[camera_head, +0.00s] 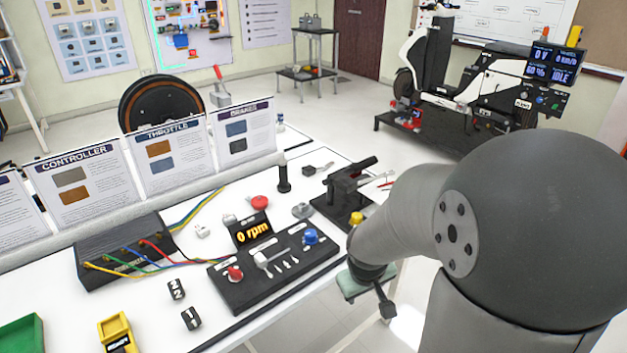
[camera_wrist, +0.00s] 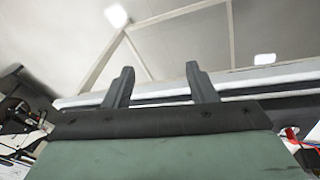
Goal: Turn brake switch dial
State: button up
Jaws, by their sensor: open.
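A black control panel (camera_head: 275,282) lies on the white bench, with a "0 rpm" display (camera_head: 254,231). It carries a red knob (camera_head: 235,272), a blue knob (camera_head: 311,236) and several small levers. A black brake lever fixture (camera_head: 345,190) stands behind it to the right, with a yellow knob (camera_head: 356,218) near its front. I cannot tell which knob is the brake switch dial. My gripper (camera_head: 385,305) hangs right of the panel, past the bench edge, apart from it. In the wrist view my gripper (camera_wrist: 158,75) shows two spread fingers with nothing between them.
A black controller box (camera_head: 120,250) with coloured wires is left of the panel. A yellow meter (camera_head: 117,335) and green tray (camera_head: 22,335) lie front left. Upright signs (camera_head: 175,157) line the bench's back. A scooter (camera_head: 480,85) stands far behind. Floor right of the bench is free.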

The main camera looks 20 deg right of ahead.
jog(key=w+d+f+t+y, duration=0.2)
jog(key=w+d+f+t, duration=0.2)
jog(key=w+d, duration=0.35)
jog(key=t+y+p, duration=0.1)
jog(key=t+y, duration=0.1)
jog(key=t, duration=0.5)
send_near(359, 218)
jog(key=x, duration=1.1)
jog(key=shift+w+f, duration=0.1)
jog(key=shift+w, duration=0.15)
jog(key=shift+b, duration=0.3)
jog(key=c, duration=1)
